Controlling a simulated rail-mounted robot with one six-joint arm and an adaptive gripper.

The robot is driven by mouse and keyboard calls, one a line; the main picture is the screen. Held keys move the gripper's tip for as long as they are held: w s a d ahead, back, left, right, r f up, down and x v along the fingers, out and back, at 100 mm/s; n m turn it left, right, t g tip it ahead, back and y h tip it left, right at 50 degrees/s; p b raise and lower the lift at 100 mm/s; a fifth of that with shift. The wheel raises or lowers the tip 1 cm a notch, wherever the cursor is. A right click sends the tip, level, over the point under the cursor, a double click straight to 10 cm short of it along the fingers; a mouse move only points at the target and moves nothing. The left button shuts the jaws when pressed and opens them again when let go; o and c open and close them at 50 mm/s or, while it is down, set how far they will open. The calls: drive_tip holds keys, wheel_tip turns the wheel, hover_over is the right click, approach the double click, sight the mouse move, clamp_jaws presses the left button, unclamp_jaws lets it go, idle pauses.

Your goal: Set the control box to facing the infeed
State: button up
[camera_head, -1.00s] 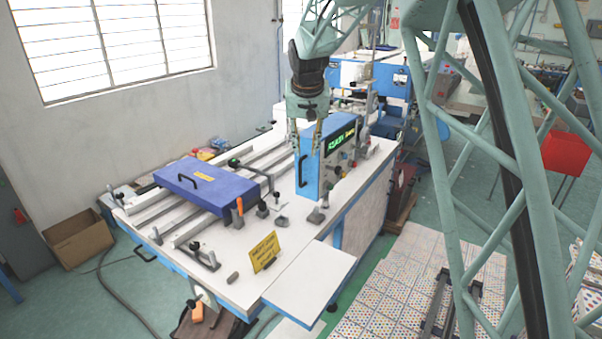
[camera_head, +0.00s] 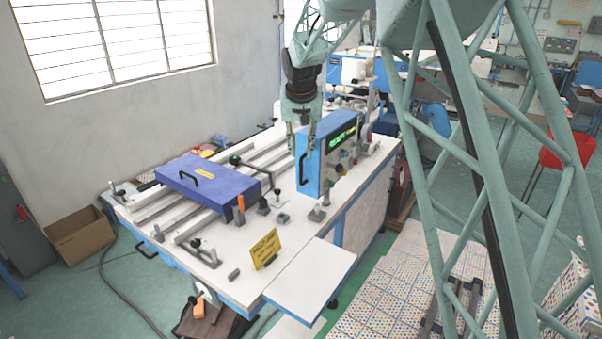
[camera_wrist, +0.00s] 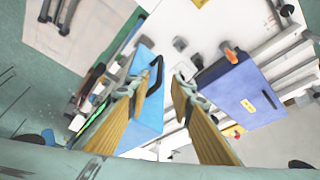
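The control box (camera_head: 311,170) is a blue upright case on the white machine table. Its panel with a lit green display and knobs faces the right front in the head view. A black handle stands on its narrow left side. In the wrist view the box (camera_wrist: 146,112) lies behind and beside the left finger, its handle near that fingertip. My gripper (camera_head: 301,146) points down at the box's near upper left edge. Its two yellow-padded fingers, clear in the wrist view (camera_wrist: 166,80), are spread apart with nothing clamped between them. Whether a finger touches the box I cannot tell.
A purple-blue cover (camera_head: 205,184) with a handle lies across rails to the left. A yellow sign (camera_head: 265,248) and small clamps (camera_head: 282,218) stand on the front of the table. A white side leaf (camera_head: 310,280) is bare. A cardboard box (camera_head: 80,235) sits on the floor.

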sight(301, 168)
drive_tip(key=shift+p+x, duration=0.45)
drive_tip(key=shift+x, duration=6.15)
drive_tip(key=shift+s, duration=0.1)
clamp_jaws()
